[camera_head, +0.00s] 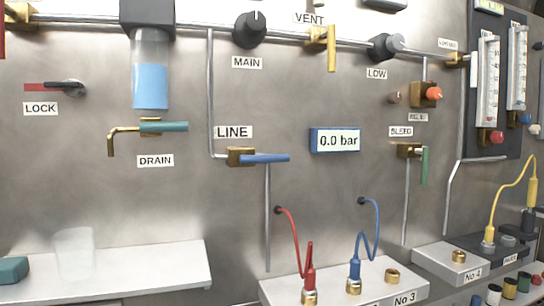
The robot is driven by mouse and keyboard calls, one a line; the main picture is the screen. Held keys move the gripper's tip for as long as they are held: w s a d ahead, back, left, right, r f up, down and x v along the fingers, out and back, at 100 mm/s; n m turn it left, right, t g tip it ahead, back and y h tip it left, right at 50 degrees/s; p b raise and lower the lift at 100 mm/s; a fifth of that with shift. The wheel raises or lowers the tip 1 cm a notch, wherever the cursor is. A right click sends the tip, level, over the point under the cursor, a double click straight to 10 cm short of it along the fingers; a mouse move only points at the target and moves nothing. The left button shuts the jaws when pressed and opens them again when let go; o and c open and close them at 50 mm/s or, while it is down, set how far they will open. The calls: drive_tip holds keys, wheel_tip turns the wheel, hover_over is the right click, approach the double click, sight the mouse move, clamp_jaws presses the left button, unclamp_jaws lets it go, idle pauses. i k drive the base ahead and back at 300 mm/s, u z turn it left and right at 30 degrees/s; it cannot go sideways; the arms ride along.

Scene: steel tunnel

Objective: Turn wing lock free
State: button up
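The wing lock (70,87) is on the steel wall at the upper left, just above a white label that reads LOCK (41,109). It has a small round metal body with a dark, roughly horizontal wing. A flat red strip (37,87) extends from its left side, also about horizontal. Nothing touches the lock in this view. My gripper is not in view, so I cannot see its state or its distance from the lock.
A clear bowl with blue liquid (150,85) and the teal-handled DRAIN valve (163,127) are right of the lock. A pipe (70,20) runs above. Below, a white shelf (150,275) holds a clear cup (75,253). The wall around the lock is bare.

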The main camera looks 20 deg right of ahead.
sight(69, 86)
drive_tip(key=z, duration=0.1)
drive_tip(key=k, duration=1)
drive_tip(key=u, duration=0.95)
drive_tip(key=i, duration=0.95)
drive_tip(key=z, duration=0.25)
